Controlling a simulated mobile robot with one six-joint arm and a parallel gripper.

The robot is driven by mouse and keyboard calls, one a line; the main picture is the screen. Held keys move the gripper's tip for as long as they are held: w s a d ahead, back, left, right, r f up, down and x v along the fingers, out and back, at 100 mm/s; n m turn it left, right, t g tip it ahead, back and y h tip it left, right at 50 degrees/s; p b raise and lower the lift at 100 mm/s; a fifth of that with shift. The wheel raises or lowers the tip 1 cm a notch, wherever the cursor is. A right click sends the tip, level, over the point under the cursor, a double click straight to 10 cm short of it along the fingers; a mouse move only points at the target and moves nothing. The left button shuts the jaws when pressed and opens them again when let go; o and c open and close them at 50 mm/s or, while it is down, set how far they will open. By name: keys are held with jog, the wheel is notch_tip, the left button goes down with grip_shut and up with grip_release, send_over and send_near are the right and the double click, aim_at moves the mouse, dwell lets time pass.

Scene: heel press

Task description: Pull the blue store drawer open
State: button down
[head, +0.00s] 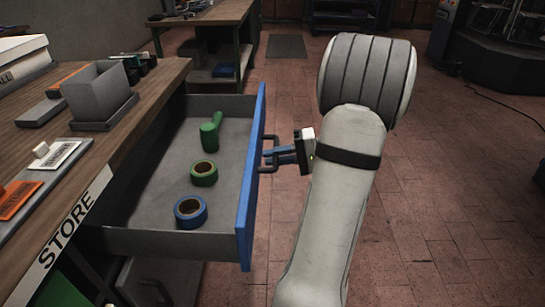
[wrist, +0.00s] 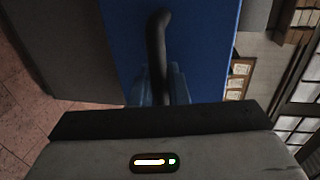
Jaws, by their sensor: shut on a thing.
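The blue store drawer (head: 250,180) stands well out from the wooden bench, so its grey inside shows in the head view. Its blue front panel also fills the middle of the wrist view (wrist: 206,50). My gripper (head: 268,157) is shut on the dark bar handle (head: 271,139) on the outer face of the drawer front. In the wrist view the handle (wrist: 157,45) runs down between my blue fingers (wrist: 158,88); the fingertips are partly hidden by the gripper body.
In the drawer lie a green tape roll (head: 204,174), a blue tape roll (head: 190,212) and a green object (head: 210,134). The bench top (head: 120,140) carries a grey bin (head: 97,92) and labelled trays. The brick floor (head: 440,220) to the right is clear.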

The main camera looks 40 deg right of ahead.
jog(key=shift+w+d+r, duration=0.1)
jog(key=shift+w+r, duration=0.05)
jog(key=c, duration=1.6)
grip_release()
jog(key=shift+w, duration=0.1)
jog(key=shift+o, duration=0.5)
jog(key=p+v, duration=0.1)
jog(key=v, duration=0.6)
jog(key=shift+s+d+p, duration=0.2)
jog(key=shift+s+p, duration=0.1)
jog(key=shift+p, duration=0.1)
